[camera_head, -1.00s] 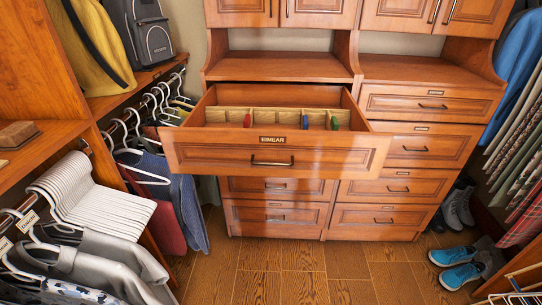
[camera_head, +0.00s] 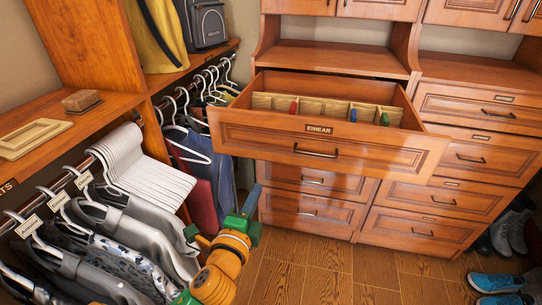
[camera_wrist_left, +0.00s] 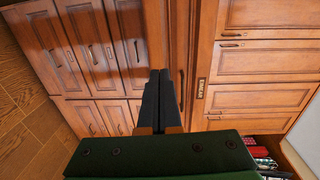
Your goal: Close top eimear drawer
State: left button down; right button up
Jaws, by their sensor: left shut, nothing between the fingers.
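The top drawer labelled EIMEAR (camera_head: 390,152) is pulled well out of the wooden dresser in the head view. Its front has a dark handle (camera_head: 316,152). Inside is a light wooden divider (camera_head: 340,110) with red, blue and green items. My left gripper (camera_head: 251,198) is below and in front of the drawer's left part, apart from it in the picture. In the left wrist view its dark fingers (camera_wrist_left: 160,88) are together and empty, with wooden drawer fronts beyond. My right gripper is not in view.
Hanging clothes (camera_head: 105,235) and white hangers (camera_head: 145,170) line the left side under a shelf (camera_head: 75,120). Closed drawers (camera_head: 430,197) lie below and right of the open one. The wooden floor (camera_head: 300,280) in front is clear. Blue shoes (camera_head: 495,282) stand at lower right.

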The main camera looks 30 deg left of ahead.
pick_arm(q)
notch_tip(320, 180, up, 3)
jog(key=p, duration=0.2)
send_near(272, 143)
jog(key=shift+t, duration=0.4)
jog(key=x, duration=0.7)
jog(key=shift+f, duration=0.4)
jog(key=shift+s, duration=0.1)
jog(key=shift+r, duration=0.1)
